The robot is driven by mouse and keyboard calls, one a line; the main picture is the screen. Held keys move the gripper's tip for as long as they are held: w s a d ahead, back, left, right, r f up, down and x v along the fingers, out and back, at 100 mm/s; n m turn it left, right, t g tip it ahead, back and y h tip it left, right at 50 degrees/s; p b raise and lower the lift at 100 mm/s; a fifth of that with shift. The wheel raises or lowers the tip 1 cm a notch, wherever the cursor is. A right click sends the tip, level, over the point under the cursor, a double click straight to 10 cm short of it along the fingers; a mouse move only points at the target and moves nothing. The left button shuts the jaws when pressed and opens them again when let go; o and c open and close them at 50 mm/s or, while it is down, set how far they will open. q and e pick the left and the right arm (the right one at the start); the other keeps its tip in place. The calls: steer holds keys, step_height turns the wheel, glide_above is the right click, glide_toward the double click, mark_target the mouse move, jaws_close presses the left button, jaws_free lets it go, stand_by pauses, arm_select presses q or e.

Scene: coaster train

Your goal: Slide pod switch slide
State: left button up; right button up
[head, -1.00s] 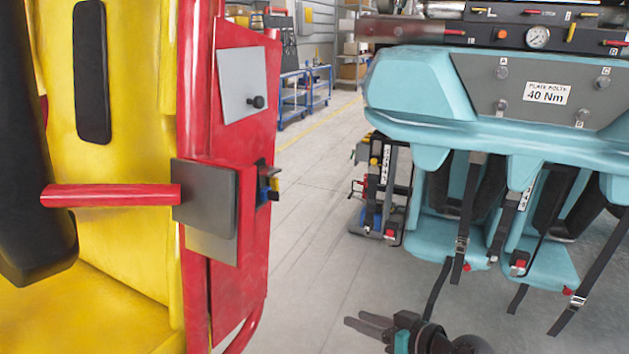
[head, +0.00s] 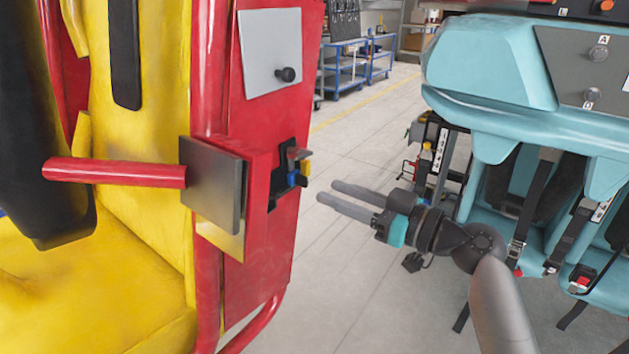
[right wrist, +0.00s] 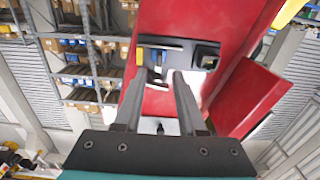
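The pod switch slide (head: 293,178) is a small block with blue, yellow and grey parts. It sits in a dark slot on the side of the red pod frame (head: 262,125). In the right wrist view, the switch slide (right wrist: 158,60) shows in a dark recessed panel, with a yellow tab at its left and a dark square opening to the right. My right gripper (head: 327,192) is open and empty. Its fingers point at the slot from the right, a short gap away. In the wrist view, the right gripper's fingertips (right wrist: 160,75) lie just below the switch. My left gripper is out of view.
A grey plate with a black knob (head: 287,74) is above the switch. A grey box (head: 212,185) and red bar (head: 115,172) stick out beside the yellow seat (head: 130,220). A teal seat unit (head: 500,70) hangs at right.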

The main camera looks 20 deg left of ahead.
mark_target(307, 182)
steer(key=shift+x, duration=2.65)
steer(key=shift+c, duration=0.3)
jaws_close()
